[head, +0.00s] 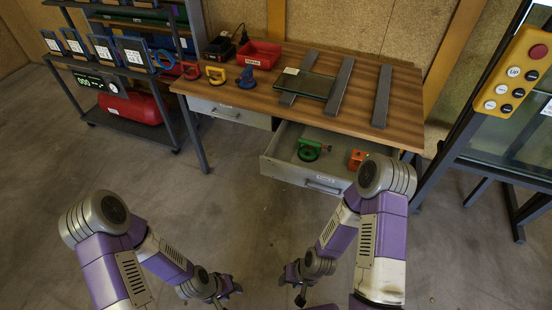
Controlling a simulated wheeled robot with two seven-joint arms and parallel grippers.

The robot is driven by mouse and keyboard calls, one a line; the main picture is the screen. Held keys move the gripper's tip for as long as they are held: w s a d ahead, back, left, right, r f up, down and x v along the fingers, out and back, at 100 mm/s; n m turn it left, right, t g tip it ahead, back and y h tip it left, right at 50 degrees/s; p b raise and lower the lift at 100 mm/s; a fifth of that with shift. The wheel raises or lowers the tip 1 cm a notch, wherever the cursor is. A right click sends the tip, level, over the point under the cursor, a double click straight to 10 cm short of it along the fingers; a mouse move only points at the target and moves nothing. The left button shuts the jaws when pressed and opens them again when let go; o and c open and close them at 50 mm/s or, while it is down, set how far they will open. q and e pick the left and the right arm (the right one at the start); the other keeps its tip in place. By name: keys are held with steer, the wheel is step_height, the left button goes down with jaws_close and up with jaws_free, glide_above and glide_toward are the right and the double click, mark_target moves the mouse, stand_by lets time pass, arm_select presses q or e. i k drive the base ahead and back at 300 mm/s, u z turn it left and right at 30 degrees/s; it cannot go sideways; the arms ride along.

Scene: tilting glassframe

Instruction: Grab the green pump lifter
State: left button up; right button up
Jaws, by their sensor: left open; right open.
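The green pump lifter (309,150) lies in the open drawer (283,170) under the wooden workbench, in the drawer's left part. It has a round dark cup and a green handle. My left gripper (228,292) is open and empty, low over the floor in front of the bench. My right gripper (296,290) is open and empty, also low in front of the bench and below the drawer in the picture. Both grippers are well apart from the lifter.
An orange object (357,158) sits right of the lifter in the drawer. The bench top (362,108) carries yellow and blue lifters, a red bin (259,54), glass and grey bars. A shelf rack (122,70) stands left, a glass frame with a yellow control box (514,72) right.

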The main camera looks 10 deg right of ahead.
mark_target(309, 148)
steer(key=u, duration=0.35)
steer(key=i, duration=1.2)
steer(key=z, duration=0.85)
